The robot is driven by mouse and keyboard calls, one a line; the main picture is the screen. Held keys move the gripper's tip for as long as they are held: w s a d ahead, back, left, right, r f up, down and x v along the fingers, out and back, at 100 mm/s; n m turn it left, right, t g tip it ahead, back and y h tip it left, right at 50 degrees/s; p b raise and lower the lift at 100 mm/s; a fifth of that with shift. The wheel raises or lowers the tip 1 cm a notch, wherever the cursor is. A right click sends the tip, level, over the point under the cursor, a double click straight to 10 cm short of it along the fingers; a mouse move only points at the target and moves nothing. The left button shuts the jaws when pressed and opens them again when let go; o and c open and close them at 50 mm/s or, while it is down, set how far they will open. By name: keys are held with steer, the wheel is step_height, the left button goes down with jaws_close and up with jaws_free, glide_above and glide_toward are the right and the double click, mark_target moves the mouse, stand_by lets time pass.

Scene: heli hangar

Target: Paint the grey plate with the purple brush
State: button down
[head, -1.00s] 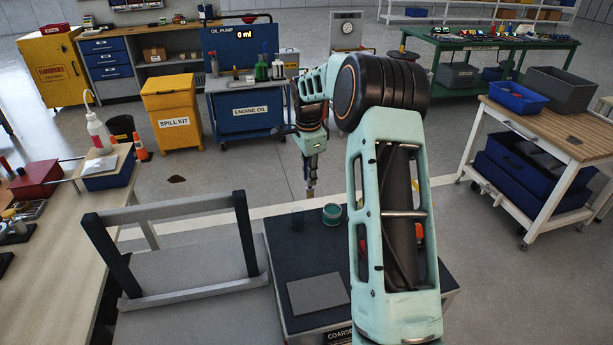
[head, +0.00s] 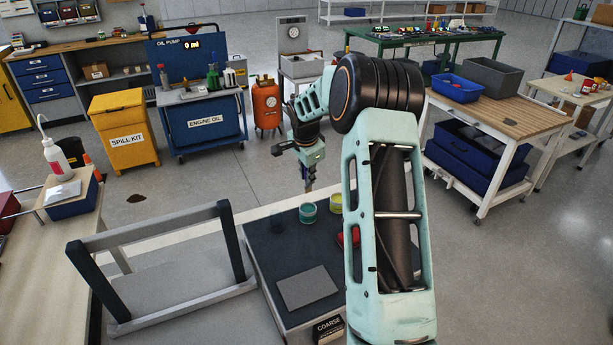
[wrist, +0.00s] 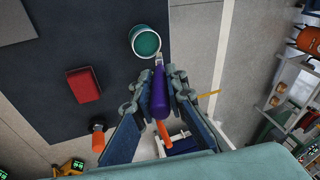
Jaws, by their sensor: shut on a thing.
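The grey plate (head: 307,287) lies flat on the dark top of a workbench (head: 270,250) in the head view. Its corner shows at the upper left of the wrist view (wrist: 25,18). My gripper (wrist: 159,82) is shut on the purple brush (wrist: 160,98), holding it by the handle. The brush's tip end is close to the rim of a teal paint pot (wrist: 146,42); I cannot tell whether it touches. In the head view my gripper (head: 308,168) is behind the plate, with the brush pointing down over the teal pot (head: 308,212).
A yellow pot (head: 336,203) stands right of the teal one. A red block (wrist: 84,85) lies on the dark top. A box marked COARSE (head: 328,329) is at the near edge. A grey frame (head: 165,235) stands left of the plate. My arm hides the bench's right side.

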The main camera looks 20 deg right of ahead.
steer(key=shift+f+b, duration=1.4)
steer(key=shift+f, duration=1.55)
steer(key=shift+f+b, duration=0.5)
steer(key=shift+f, duration=0.1)
steer(key=shift+r+p, duration=1.55)
steer(key=shift+r, duration=2)
